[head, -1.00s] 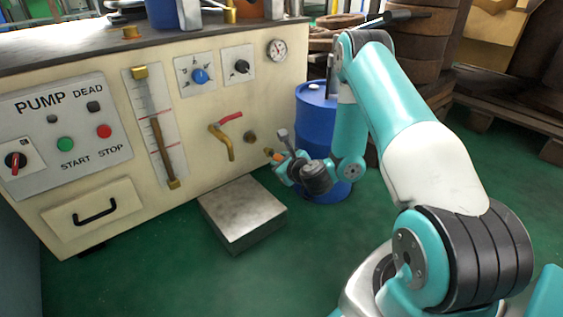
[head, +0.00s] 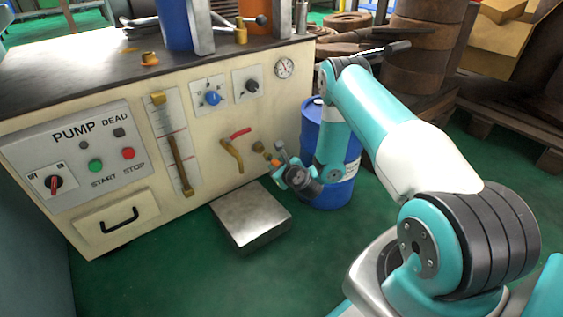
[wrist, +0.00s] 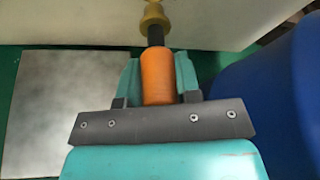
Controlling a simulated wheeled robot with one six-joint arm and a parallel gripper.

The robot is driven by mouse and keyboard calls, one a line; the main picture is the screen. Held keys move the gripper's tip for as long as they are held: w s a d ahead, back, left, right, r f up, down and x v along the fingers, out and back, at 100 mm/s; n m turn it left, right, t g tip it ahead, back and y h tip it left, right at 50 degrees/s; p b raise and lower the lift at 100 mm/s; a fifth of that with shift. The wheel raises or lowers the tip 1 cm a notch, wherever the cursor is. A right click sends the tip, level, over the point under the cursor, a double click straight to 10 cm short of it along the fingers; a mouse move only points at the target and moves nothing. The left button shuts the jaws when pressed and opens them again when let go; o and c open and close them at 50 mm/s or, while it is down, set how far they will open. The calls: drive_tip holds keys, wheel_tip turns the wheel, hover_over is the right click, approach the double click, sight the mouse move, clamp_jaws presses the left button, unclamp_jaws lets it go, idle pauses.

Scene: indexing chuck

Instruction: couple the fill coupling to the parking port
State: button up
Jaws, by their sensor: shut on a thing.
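The fill coupling is an orange cylinder with a dark nose (wrist: 157,80), held between the two teal fingers of my gripper (wrist: 158,66) in the wrist view. In the head view my gripper (head: 280,162) is low beside the right end of the pump cabinet's front, with a bit of orange (head: 275,162) at its tip. A brass port (head: 258,147) sticks out of the cabinet front there, presumably the parking port. It shows in the wrist view (wrist: 154,16) in line with the coupling. The dark nose meets or overlaps the brass; I cannot tell whether it is seated.
A blue drum (head: 347,177) stands close to the right of my gripper. The green floor in front is clear.

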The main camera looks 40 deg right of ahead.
sight(271, 159)
drive_tip(key=shift+w+r+p, duration=0.1)
drive_tip(key=shift+w+p, duration=0.45)
drive_tip(key=shift+p, duration=0.1)
drive_tip(key=shift+p, duration=0.45)
idle(1.5)
drive_tip(key=shift+w, duration=1.65)
drive_tip(key=o, duration=1.1)
